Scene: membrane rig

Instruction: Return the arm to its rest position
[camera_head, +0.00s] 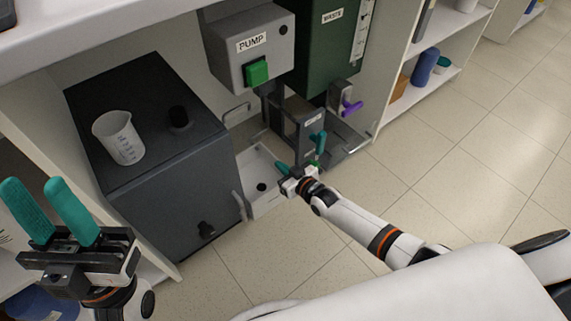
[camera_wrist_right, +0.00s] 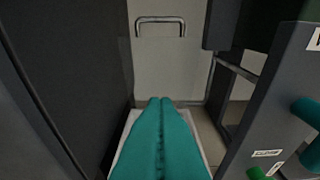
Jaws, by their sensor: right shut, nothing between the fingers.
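My right arm reaches in from the lower right of the head view, and its gripper (camera_head: 282,167) is low in front of the rig, between the dark cabinet and the grey valve block. In the right wrist view its two teal fingers (camera_wrist_right: 160,102) lie together, shut and empty, over a white tray (camera_wrist_right: 126,128). My left gripper (camera_head: 38,184) is at the lower left of the head view, pointing up, its teal fingers apart with nothing between them.
The dark cabinet (camera_head: 150,190) bears a beaker (camera_head: 118,138). The pump box (camera_head: 232,50) with a green button and the green waste tank (camera_head: 318,55) hang above. A teal handle (camera_head: 318,141) and a purple handle (camera_head: 351,106) stick out nearby. The floor (camera_head: 470,170) at right is clear.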

